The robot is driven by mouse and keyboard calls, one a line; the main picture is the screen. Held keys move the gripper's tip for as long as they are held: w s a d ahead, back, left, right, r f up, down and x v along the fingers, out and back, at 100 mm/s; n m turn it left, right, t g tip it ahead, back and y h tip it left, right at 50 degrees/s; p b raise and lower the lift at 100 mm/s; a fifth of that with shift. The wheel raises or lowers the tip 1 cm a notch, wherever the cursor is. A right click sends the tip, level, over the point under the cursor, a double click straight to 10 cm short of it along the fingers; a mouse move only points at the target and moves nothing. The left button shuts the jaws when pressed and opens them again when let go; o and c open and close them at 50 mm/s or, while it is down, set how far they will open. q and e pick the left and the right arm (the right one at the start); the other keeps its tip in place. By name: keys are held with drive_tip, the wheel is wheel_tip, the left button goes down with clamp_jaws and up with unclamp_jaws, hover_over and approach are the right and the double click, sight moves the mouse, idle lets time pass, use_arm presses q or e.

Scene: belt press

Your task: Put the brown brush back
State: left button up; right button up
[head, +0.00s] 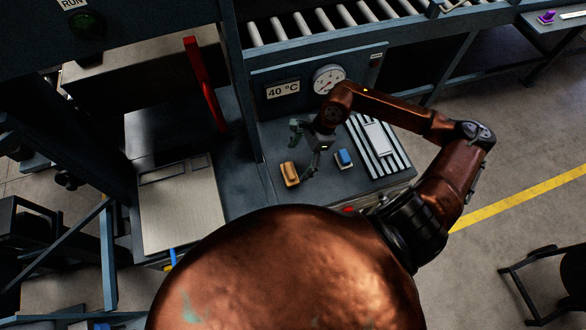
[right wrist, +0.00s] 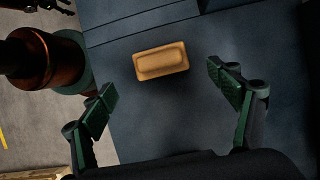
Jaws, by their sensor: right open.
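The brown brush (head: 290,174) is a tan-brown block lying on the dark bench top, left of a blue block. It also shows in the right wrist view (right wrist: 160,62), flat and whole, a little beyond and between the open fingers. My right gripper (head: 304,150) is over the bench just right of the brush, open and empty. In the right wrist view its two green-padded fingers (right wrist: 164,90) are spread wide, with bare bench between them. The brush is not touched by either finger there. My left gripper cannot be made out in the head view.
A blue block (head: 344,159) lies right of my gripper. Further right is a striped slatted rack (head: 394,151) with a pale plate (head: 376,137) on it. A gauge (head: 328,79) and a "40 °C" sign (head: 283,90) are behind. A red lever (head: 205,84) stands left.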

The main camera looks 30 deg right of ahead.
drive_tip(key=v, duration=0.3)
drive_tip(key=shift+r, duration=0.1)
idle(0.5)
